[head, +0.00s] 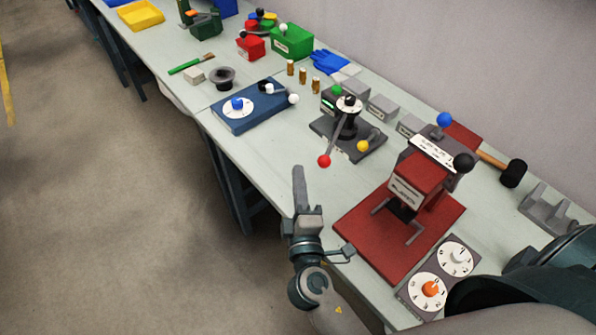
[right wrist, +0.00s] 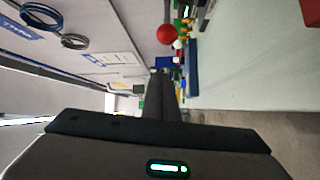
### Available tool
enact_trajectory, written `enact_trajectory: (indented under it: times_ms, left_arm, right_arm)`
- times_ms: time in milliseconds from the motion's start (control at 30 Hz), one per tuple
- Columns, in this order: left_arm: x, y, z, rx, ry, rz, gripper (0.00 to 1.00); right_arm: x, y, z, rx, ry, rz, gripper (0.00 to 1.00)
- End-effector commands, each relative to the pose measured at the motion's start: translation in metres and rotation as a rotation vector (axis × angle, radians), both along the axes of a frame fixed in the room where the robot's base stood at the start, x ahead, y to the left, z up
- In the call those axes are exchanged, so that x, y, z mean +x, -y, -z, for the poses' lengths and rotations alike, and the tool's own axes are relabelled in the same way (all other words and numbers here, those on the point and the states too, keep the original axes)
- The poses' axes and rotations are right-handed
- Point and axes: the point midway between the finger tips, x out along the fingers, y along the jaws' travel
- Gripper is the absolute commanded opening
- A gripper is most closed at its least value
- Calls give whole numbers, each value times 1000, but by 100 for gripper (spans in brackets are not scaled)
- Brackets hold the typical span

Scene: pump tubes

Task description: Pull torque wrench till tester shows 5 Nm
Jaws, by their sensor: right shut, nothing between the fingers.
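The tester (head: 366,143) is a dark device on a flat base near the middle of the bench, with a white dial (head: 349,103) on top. A lever, apparently the torque wrench (head: 334,138), slants down and toward the bench front to a red ball (head: 323,161). The dial reading is too small to make out. My right gripper (head: 298,172) is shut and empty at the bench's front edge, left of the red ball and apart from it. The right wrist view shows the shut fingers (right wrist: 160,80) with the red ball (right wrist: 195,34) beyond them.
A red press (head: 415,185) on a red base and a two-dial panel (head: 440,275) stand to the right. A blue plate (head: 250,106) with a dial lies left of the tester. A mallet (head: 512,172) lies behind the press. Bare bench lies between blue plate and gripper.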

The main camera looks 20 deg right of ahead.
Motion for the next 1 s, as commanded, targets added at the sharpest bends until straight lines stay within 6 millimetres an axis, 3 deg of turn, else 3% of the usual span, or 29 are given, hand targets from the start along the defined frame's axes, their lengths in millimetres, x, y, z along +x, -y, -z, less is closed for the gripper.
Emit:
enact_trajectory:
  times_ms: [200, 400, 1000]
  left_arm:
    - [1, 0, 22, 0, 1, 0, 44]
    - [1, -2, 28, 2, 0, 1, 44]
    - [1, -4, 28, 4, 1, 2, 44]
  right_arm:
    - [-33, -10, 7, 3, -2, 0, 0]
    - [-48, -15, 5, 0, -1, 0, 0]
    - [-51, -16, 3, 0, 0, 0, 0]
